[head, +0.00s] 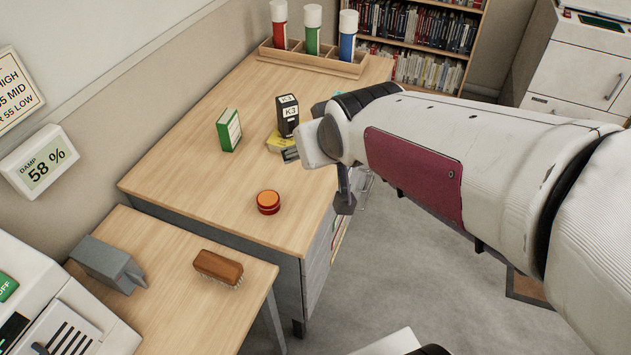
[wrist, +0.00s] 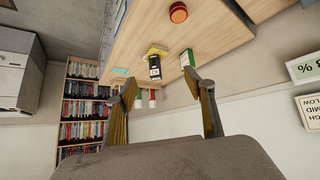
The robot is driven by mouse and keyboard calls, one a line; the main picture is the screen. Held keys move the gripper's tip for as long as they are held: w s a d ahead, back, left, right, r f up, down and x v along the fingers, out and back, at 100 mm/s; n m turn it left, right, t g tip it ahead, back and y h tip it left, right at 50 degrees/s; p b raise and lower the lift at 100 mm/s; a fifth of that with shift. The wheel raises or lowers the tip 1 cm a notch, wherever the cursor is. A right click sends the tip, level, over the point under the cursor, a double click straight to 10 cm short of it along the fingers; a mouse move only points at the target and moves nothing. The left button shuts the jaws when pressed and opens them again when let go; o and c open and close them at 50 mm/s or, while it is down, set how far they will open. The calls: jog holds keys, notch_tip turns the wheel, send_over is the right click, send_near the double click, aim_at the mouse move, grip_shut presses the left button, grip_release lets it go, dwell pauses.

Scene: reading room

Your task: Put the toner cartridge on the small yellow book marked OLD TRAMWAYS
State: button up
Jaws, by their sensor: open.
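The toner cartridge, a black box with white K3 labels (head: 288,117), stands upright at the back of the desk's middle. The small yellow book (head: 276,143) lies flat at its foot. The cartridge seems to stand on the book's far part, but I cannot tell for sure; the book's title is unreadable. In the wrist view the cartridge (wrist: 155,69) and the yellow book (wrist: 157,49) show beyond my gripper (wrist: 164,84), between its fingers. The gripper is open and empty, apart from both. In the head view my arm hides most of it.
A green book (head: 229,130) stands left of the cartridge. A red round tin (head: 268,202) sits nearer on the desk (head: 195,185). A wooden rack (head: 320,63) with tubes is at the back. A brush (head: 218,268) lies on the lower table. The desk's left side is clear.

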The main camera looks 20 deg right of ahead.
jog(key=s+a+f+g+y, duration=0.1)
jog(key=s+a+g, duration=0.2)
jog(key=s, duration=1.4)
jog(key=shift+s+a, duration=0.2)
jog(key=shift+s, duration=0.1)
